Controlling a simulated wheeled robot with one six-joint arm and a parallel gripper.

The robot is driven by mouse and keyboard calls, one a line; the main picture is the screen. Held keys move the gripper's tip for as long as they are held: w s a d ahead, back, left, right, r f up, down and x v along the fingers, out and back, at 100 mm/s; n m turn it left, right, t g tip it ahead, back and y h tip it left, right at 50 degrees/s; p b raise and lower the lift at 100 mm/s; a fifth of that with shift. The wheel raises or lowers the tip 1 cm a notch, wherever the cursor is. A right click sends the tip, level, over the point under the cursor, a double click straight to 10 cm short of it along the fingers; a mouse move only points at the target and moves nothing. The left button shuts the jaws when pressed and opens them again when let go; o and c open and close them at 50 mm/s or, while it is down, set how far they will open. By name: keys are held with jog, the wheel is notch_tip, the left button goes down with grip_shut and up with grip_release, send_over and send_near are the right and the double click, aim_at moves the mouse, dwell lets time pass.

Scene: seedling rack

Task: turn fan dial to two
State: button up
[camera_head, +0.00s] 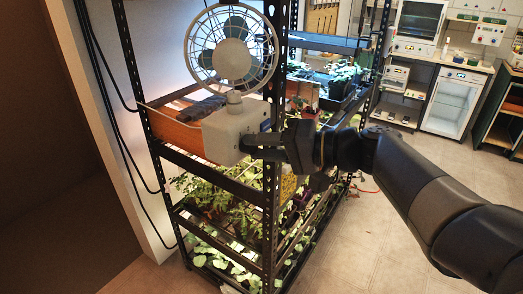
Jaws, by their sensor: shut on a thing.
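The fan (231,46) has a round wire guard and a beige control box (227,132) below it, on the left part of the rack. My gripper (252,146) is at the right face of the control box, with its fingers against or very near it. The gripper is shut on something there. The dial is hidden behind the fingers, so its setting cannot be read. My dark arm comes in from the right.
The black metal rack (133,80) holds several shelves of green seedlings (228,205). A rack post stands close by my gripper. Black cables (102,75) hang along the left wall. The floor (385,240) at the right is clear. Lab benches and a white cabinet (452,105) stand at the back right.

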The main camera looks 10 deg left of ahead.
jog(key=m+y+b, duration=0.1)
jog(key=m, duration=0.2)
jog(key=shift+w+f+g, duration=0.1)
jog(key=shift+f+g, duration=0.05)
jog(key=shift+g, duration=0.15)
jog(key=shift+m+y, duration=0.7)
jog(key=shift+m, duration=1)
jog(key=shift+b, duration=0.3)
jog(key=o, duration=1)
jog(key=shift+c, duration=0.2)
jog(key=shift+d, duration=0.1)
jog(key=d+b, duration=0.1)
jog(key=d, duration=0.9)
jog(key=shift+s+d+f+b, duration=0.15)
jog(key=shift+s+d+b, duration=0.15)
jog(key=shift+s+d, duration=0.1)
jog(key=shift+a, duration=0.15)
